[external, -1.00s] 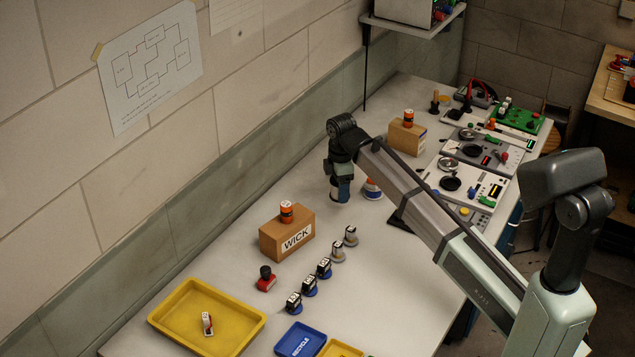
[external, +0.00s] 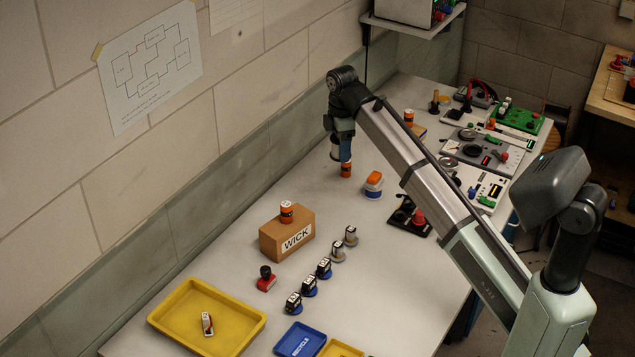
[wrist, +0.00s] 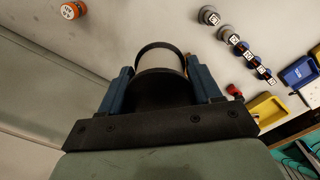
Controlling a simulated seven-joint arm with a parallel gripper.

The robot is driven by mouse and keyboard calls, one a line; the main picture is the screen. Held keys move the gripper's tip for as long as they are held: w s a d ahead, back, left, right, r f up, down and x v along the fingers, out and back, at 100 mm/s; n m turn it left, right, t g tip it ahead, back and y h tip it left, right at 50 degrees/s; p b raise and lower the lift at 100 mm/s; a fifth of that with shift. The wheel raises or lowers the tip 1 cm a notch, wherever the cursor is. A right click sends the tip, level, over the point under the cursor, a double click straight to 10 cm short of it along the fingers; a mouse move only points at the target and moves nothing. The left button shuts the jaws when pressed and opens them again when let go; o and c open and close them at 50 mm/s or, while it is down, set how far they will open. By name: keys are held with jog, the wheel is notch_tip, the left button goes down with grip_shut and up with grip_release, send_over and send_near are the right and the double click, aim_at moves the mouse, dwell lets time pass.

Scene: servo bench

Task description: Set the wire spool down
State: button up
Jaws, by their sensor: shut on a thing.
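My gripper (wrist: 159,85) is shut on the wire spool (wrist: 160,60), with one blue finger on either side of it. The spool has a pale middle and dark rims in the wrist view. In the external view my gripper (external: 341,150) is over the far middle of the bench, near the wall side. The spool there is small and partly hidden by the fingers. It looks clear of the bench top, but the exact height is hard to tell.
An orange cylinder (external: 346,170) shows just below my gripper. An orange, white and blue object (external: 373,185) stands to its right. Bare bench lies between.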

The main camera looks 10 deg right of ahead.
jog(key=s+a, duration=0.2)
jog(key=a, duration=0.7)
jog(key=s+a, duration=0.2)
jog(key=a, duration=0.8)
send_over(227, 264)
notch_tip(227, 264, down, 10)
jog(key=shift+f, duration=5.7)
jog(key=shift+f, duration=0.1)
jog(key=o, duration=1.1)
jog(key=shift+o, duration=0.2)
notch_tip(227, 264, up, 12)
